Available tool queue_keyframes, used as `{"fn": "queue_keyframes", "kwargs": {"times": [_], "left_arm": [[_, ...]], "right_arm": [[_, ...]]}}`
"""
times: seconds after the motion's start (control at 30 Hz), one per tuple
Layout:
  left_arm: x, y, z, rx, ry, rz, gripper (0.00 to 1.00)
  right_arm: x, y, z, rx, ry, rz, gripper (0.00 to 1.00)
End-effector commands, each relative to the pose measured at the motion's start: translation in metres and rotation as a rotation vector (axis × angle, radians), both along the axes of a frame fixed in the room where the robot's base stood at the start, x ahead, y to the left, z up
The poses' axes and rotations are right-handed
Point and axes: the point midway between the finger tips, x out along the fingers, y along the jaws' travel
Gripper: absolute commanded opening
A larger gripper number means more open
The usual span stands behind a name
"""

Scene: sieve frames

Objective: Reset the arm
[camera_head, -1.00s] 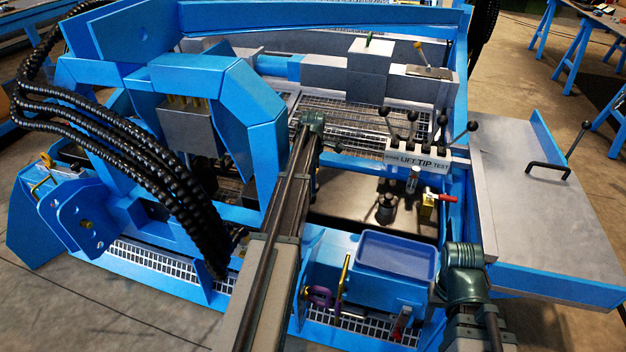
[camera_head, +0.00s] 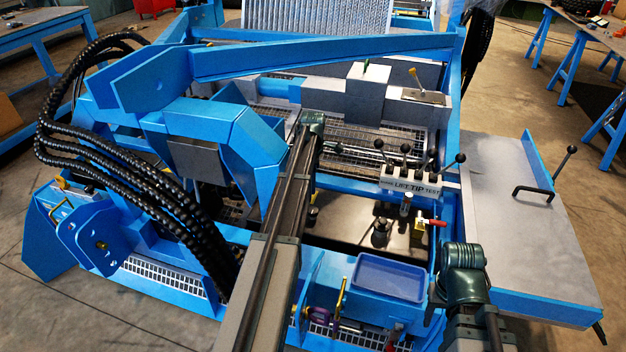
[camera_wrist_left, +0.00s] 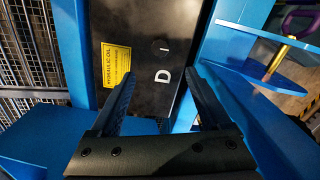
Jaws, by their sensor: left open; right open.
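My left arm (camera_head: 285,195) reaches up the middle of the head view, over the blue machine (camera_head: 330,240). Its gripper is hidden behind the arm there. In the left wrist view my left gripper (camera_wrist_left: 166,76) is open, with nothing between its two black fingers. Behind the fingers is a black tank (camera_wrist_left: 142,55) with a yellow "hydraulic oil" label (camera_wrist_left: 115,65). Blue frame parts lie on both sides of the tank. My right arm (camera_head: 465,275) shows at the lower right of the head view, beside the blue tray. Its gripper is out of view.
A lever console (camera_head: 410,187) marked "LIFT TIP TEST" stands right of my left arm. A blue tray (camera_head: 390,278) sits on the machine's near edge. Thick black hoses (camera_head: 130,175) curve at the left. A grey side table (camera_head: 515,225) with a handle is at the right.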

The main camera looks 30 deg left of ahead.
Motion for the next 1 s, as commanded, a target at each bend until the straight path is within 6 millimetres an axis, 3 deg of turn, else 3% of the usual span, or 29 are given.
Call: {"fn": "queue_keyframes", "kwargs": {"times": [0.43,0.53,0.67,0.77,0.9,1.0], "left_arm": [[0.000,-0.001,-0.001,0.000,0.000,-0.003,0.81],[-0.005,-0.017,-0.001,0.001,0.002,-0.059,0.81],[-0.025,-0.078,-0.001,0.007,0.012,-0.309,0.81],[-0.054,-0.145,-0.001,0.014,0.025,-0.626,0.81],[-0.108,-0.232,0.000,0.022,0.049,-1.113,0.81],[-0.151,-0.282,0.000,0.025,0.069,-1.454,0.81]], "right_arm": [[0.000,0.000,-0.001,0.000,0.000,0.000,0.50],[0.000,0.000,-0.001,0.000,0.000,0.000,0.50],[0.000,0.000,-0.001,0.000,0.000,0.000,0.50],[0.000,0.000,-0.001,0.000,0.000,0.000,0.50],[0.000,0.000,-0.001,0.000,0.000,0.000,0.50],[0.000,0.000,-0.001,0.000,0.000,0.000,0.50]]}}
